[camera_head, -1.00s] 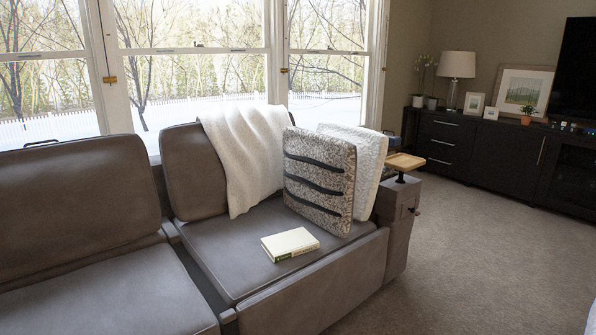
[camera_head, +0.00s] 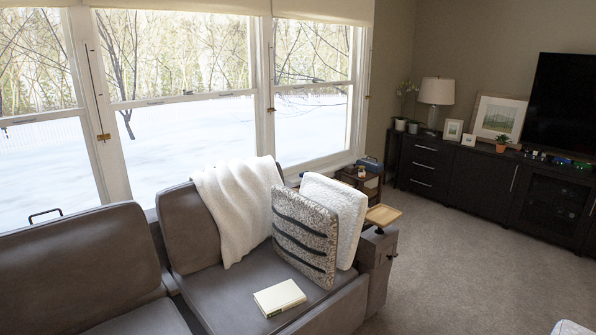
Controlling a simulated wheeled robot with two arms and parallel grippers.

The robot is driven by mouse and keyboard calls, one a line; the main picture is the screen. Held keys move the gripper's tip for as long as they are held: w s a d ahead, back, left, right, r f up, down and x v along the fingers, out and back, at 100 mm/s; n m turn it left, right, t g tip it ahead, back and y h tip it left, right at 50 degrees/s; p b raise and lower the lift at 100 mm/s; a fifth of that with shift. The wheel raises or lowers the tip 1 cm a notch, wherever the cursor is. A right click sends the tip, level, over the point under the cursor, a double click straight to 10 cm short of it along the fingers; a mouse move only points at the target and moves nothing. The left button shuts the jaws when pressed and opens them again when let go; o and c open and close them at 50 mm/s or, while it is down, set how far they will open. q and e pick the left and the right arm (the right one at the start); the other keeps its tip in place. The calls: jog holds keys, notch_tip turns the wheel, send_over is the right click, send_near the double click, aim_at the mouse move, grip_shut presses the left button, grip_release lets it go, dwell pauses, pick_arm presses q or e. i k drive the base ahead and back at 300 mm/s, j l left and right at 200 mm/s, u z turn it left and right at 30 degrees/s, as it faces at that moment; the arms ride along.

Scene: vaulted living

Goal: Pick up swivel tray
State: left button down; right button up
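The swivel tray (camera_head: 383,215) is a small light-wood tray on a dark post. It sits at the right arm of the grey sofa (camera_head: 377,262), beside the white pillow (camera_head: 343,200). The tray looks empty. Neither of my grippers shows in the head view.
A striped grey pillow (camera_head: 303,235), a white throw (camera_head: 236,205) and a book (camera_head: 279,298) are on the sofa. A small dark side table (camera_head: 361,182) stands behind the tray. A dark cabinet (camera_head: 468,182) lines the right wall. Open carpet (camera_head: 450,270) lies right of the sofa.

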aim_at(381, 215)
jog(key=i+l+z, duration=0.2)
jog(key=i+l, duration=0.2)
jog(key=i, duration=0.5)
jog(key=i+l+z, duration=0.2)
jog(key=i, duration=0.7)
jog(key=i+l+z, duration=0.2)
jog(key=i, duration=0.75)
